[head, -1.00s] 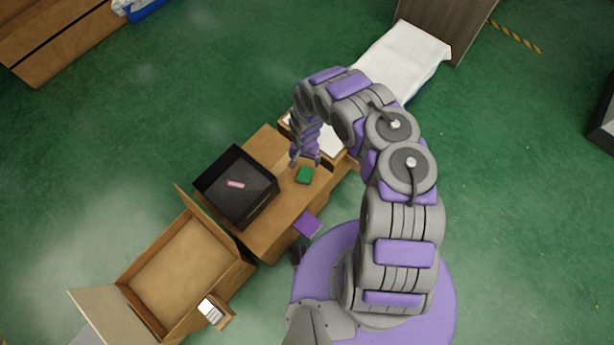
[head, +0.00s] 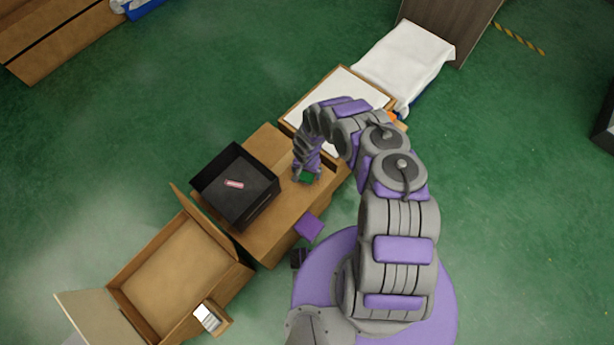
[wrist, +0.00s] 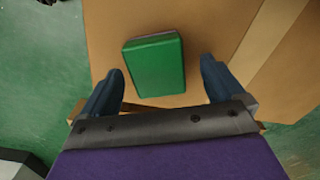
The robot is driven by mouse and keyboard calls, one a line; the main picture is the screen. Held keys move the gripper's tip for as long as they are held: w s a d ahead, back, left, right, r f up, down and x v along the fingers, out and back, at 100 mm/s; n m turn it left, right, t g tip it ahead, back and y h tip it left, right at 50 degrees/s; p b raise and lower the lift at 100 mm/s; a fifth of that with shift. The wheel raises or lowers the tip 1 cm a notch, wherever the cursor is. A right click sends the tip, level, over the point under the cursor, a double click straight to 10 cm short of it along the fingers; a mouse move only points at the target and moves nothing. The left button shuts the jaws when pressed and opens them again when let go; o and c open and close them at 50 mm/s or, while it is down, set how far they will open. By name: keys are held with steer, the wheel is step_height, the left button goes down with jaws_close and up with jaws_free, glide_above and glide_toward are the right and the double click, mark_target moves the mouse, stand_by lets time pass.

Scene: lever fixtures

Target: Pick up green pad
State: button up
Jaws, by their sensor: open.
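The green pad (wrist: 155,65) is a small green block lying on the brown table top (wrist: 110,22). In the wrist view it sits ahead of and between the two fingers of my gripper (wrist: 161,85), slightly left of centre. The fingers are spread and the jaws hold nothing. In the head view my gripper (head: 307,177) is right over the green pad (head: 308,177), which is partly hidden by it. I cannot tell the exact height gap.
A black open box (head: 240,211) with a small pink item stands left of the pad on the table (head: 280,215). A white-topped tray (head: 352,83) lies behind. An open cardboard box (head: 165,270) is at the lower left. A purple piece (head: 309,227) juts from the table's front.

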steer(key=shift+f, duration=0.3)
steer(key=shift+d, duration=0.15)
steer(key=shift+c, duration=0.8)
steer(key=c, duration=1.1)
steer(key=shift+r, duration=0.1)
